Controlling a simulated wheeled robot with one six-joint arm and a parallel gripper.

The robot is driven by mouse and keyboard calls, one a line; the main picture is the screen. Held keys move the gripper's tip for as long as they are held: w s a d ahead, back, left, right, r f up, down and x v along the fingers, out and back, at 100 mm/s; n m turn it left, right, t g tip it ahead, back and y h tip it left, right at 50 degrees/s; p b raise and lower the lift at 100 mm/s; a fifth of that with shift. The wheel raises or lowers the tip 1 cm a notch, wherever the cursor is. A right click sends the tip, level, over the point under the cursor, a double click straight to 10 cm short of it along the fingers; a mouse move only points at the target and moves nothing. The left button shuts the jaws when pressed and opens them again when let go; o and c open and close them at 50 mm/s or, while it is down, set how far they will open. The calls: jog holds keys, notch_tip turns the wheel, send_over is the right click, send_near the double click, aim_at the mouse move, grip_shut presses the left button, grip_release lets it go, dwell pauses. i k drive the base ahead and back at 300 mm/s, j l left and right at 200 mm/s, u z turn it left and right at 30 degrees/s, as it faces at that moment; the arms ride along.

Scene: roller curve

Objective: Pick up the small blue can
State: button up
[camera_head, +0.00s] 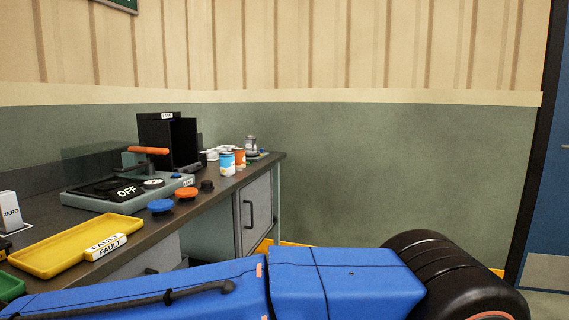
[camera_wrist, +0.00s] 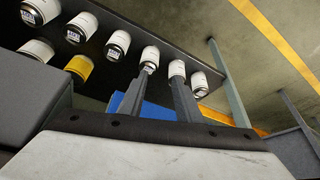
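A can with a blue and white label (camera_head: 227,163) stands upright near the far right end of the counter (camera_head: 218,198) in the head view. An orange-labelled can (camera_head: 239,160) stands right beside it, and a grey can (camera_head: 251,144) stands behind. My gripper (camera_wrist: 155,82) shows in the wrist view, its two fingers apart, with no can held between them. A plain blue patch shows between and behind the fingers; I cannot tell what it is. No blue can is clear in the wrist view. The gripper is not visible in the head view.
The wrist view shows several white-labelled cans (camera_wrist: 117,45) and a yellow can (camera_wrist: 79,67) on a dark surface beyond the fingers. The counter also holds a yellow tray (camera_head: 45,263), an OFF panel (camera_head: 107,206) and a black box (camera_head: 157,137). My blue arm crosses the foreground.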

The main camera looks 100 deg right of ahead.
aim_at(226, 158)
jog(key=z, duration=2.6)
jog(key=i+z, duration=0.1)
